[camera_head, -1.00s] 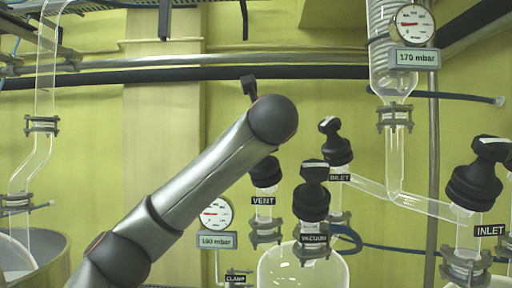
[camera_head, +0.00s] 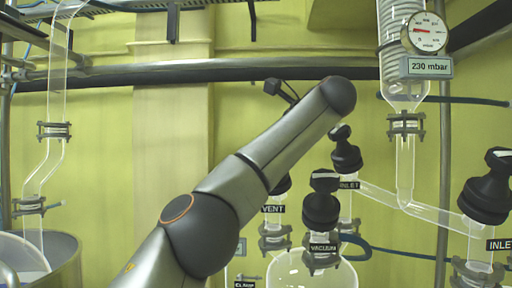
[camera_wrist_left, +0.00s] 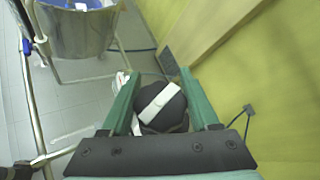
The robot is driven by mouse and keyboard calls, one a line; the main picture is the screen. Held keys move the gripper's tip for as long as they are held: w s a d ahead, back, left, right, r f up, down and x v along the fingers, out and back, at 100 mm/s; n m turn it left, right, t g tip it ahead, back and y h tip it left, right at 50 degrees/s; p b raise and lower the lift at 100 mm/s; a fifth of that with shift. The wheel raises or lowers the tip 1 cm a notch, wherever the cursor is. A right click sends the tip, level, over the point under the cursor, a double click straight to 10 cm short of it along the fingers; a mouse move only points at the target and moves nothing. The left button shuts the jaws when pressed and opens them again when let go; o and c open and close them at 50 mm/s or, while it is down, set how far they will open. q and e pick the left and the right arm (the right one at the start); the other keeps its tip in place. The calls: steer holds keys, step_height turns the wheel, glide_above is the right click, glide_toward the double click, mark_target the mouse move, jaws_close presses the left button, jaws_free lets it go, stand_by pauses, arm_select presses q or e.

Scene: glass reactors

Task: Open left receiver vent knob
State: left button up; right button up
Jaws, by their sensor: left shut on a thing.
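The left receiver vent knob is black with a white bar across its top. In the left wrist view the knob (camera_wrist_left: 172,112) sits between the green fingers of my left gripper (camera_wrist_left: 160,88), which is shut on it. The white bar lies tilted between the fingers. In the head view only a dark edge of the vent knob (camera_head: 283,184) shows above the VENT label (camera_head: 272,209). My left arm hides the rest of it and the gripper there. My right gripper is in neither view.
Close to the right of the vent stand the VACUUM knob (camera_head: 321,205) and INLET knob (camera_head: 346,155). A larger INLET knob (camera_head: 488,190) is at the far right. The upper gauge display (camera_head: 429,67) reads 230 mbar. A metal vessel (camera_wrist_left: 75,30) shows in the left wrist view.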

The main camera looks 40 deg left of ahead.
arm_select(q)
steer(key=shift+s+d+f+n+g+h+p, duration=0.1)
steer(key=shift+n+g+h+p, duration=0.1)
steer(key=shift+n+g+p, duration=0.4)
steer(key=shift+s+a+f+n+g+h+p, duration=0.1)
steer(key=shift+n+g+h+p, duration=0.15)
steer(key=shift+p, duration=0.6)
steer(key=shift+s+d+f+n+g+h+p, duration=0.15)
steer(key=shift+n+g+p, duration=0.3)
steer(key=shift+p, duration=0.25)
steer(key=o, duration=1.4)
steer(key=shift+w, duration=0.1)
steer(key=shift+r, duration=0.1)
